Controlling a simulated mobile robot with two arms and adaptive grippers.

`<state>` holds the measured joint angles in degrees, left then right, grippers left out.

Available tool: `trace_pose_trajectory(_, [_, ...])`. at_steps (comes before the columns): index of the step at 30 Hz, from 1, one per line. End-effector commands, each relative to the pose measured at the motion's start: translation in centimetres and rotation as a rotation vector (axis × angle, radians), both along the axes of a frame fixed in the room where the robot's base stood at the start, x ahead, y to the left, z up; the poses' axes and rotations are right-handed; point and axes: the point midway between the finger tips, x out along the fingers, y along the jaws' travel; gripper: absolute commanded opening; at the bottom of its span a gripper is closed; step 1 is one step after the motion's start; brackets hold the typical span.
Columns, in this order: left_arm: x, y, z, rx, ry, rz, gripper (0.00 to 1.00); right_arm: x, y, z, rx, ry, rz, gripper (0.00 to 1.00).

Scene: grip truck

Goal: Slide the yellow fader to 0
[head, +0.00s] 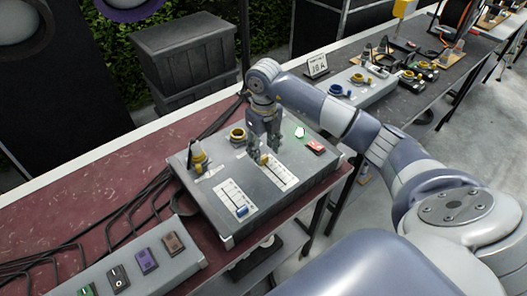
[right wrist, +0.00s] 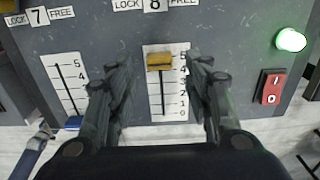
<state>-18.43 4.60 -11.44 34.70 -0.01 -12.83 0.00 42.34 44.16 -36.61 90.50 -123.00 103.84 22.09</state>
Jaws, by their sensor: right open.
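The yellow fader (head: 264,159) is on the grey control box (head: 217,210). In the right wrist view the yellow fader (right wrist: 159,61) sits at the top of its slot, near the 5 mark of its white scale (right wrist: 172,104); the 0 mark is at the bottom. My right gripper (right wrist: 162,73) is open, with one finger on each side of the yellow fader and a visible gap on both sides. In the head view my right gripper (head: 264,147) points down over the far end of this scale. My left gripper is not in view.
A blue fader (right wrist: 72,123) sits at the bottom of the neighbouring scale. A red switch (right wrist: 271,87) and a lit green lamp (right wrist: 291,40) are to the right. Yellow knobs (head: 238,136) stand behind. A second switch box (head: 138,262) is at lower left.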

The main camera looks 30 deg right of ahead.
Motion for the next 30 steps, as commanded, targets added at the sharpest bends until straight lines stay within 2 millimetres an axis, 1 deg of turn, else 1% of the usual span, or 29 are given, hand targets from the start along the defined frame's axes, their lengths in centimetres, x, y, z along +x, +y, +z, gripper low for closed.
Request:
trace_pose_trajectory(1, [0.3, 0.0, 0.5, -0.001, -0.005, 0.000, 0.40, -0.2, 0.0, -0.7, 0.001, 0.005, 0.000, 0.47])
trace_pose_trajectory(4, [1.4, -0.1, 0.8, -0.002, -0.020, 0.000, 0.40, -0.1, 0.0, -2.0, 0.002, 0.003, 0.000, 0.47])
trace_pose_trajectory(7, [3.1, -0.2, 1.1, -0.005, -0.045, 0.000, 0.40, -0.1, 0.0, -2.8, 0.001, 0.002, 0.000, 0.47])
trace_pose_trajectory(10, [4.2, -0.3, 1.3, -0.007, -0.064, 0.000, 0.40, 0.0, 0.0, -3.2, 0.001, 0.000, 0.001, 0.47])
trace_pose_trajectory(13, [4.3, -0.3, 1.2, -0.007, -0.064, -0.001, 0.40, 0.0, 0.0, -3.3, 0.001, -0.001, 0.001, 0.47])
trace_pose_trajectory(17, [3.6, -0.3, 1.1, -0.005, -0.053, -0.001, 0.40, 0.0, 0.0, -3.3, 0.001, -0.001, 0.001, 0.47])
trace_pose_trajectory(20, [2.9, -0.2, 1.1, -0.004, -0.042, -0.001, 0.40, 0.0, 0.0, -3.3, 0.001, -0.001, 0.001, 0.26])
trace_pose_trajectory(21, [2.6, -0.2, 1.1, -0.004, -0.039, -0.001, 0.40, 0.0, 0.0, -3.3, 0.001, -0.001, 0.001, 0.17])
trace_pose_trajectory(23, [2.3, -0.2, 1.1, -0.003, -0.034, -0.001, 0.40, 0.0, 0.0, -3.3, 0.001, -0.001, 0.001, 0.04])
trace_pose_trajectory(24, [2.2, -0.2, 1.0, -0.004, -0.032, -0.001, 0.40, 0.0, 0.0, -3.3, 0.001, -0.001, 0.001, 0.00])
trace_pose_trajectory(30, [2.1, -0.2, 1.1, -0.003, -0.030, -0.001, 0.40, -0.4, -0.1, -3.3, -0.001, -0.001, 0.001, 0.00])
